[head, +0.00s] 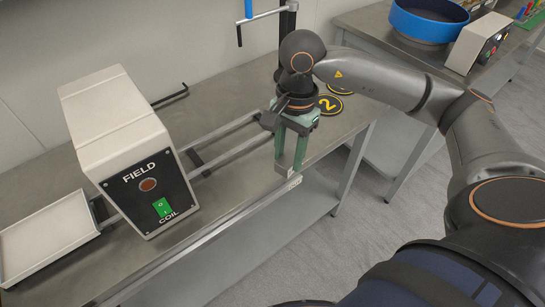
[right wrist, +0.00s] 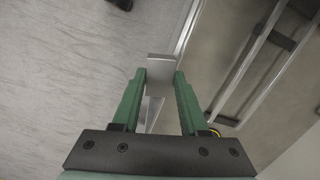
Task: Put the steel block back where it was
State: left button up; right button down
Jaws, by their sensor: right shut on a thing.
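My right gripper (head: 290,163) hangs over the front edge of the steel bench, to the right of the field coil box. In the right wrist view my right gripper (right wrist: 160,80) is shut on the steel block (right wrist: 160,68), a small grey piece between the green fingertips. In the head view the block (head: 283,170) shows only as a small grey patch at the fingertips. Floor and the bench edge lie beyond it in the wrist view. My left gripper is in neither view.
The field coil box (head: 130,150), with a green switch, stands over two rails (head: 232,142) on the bench (head: 222,180). A white tray (head: 45,235) is at the left. Round yellow-black number markers (head: 328,104) lie behind my gripper. A blue round container (head: 428,20) stands on another bench.

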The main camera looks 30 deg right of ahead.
jog(key=s+d+r+m+t, duration=0.25)
jog(key=d+m, duration=0.65)
jog(key=m, duration=1.1)
jog(key=shift+m+g+h, duration=0.25)
jog(key=shift+m+h, duration=0.15)
jog(key=shift+h, duration=0.1)
jog(key=w+a+f, duration=0.1)
jog(key=w+f, duration=0.2)
jog(key=w, duration=0.1)
jog(key=w+a+f+p, duration=0.1)
jog(key=w+a+f, duration=0.1)
jog(key=w+f, duration=0.1)
jog(key=w+a+f, duration=0.2)
jog(key=w+f, duration=0.1)
jog(key=w, duration=0.3)
jog(key=shift+w+f, duration=0.1)
jog(key=shift+f, duration=0.2)
notch_tip(320, 180, down, 3)
jog(key=shift+w+a+p, duration=0.1)
jog(key=shift+w+p, duration=0.05)
jog(key=shift+p, duration=0.35)
jog(key=shift+f, duration=0.2)
jog(key=shift+f, duration=0.1)
jog(key=shift+c, duration=2.2)
grip_release()
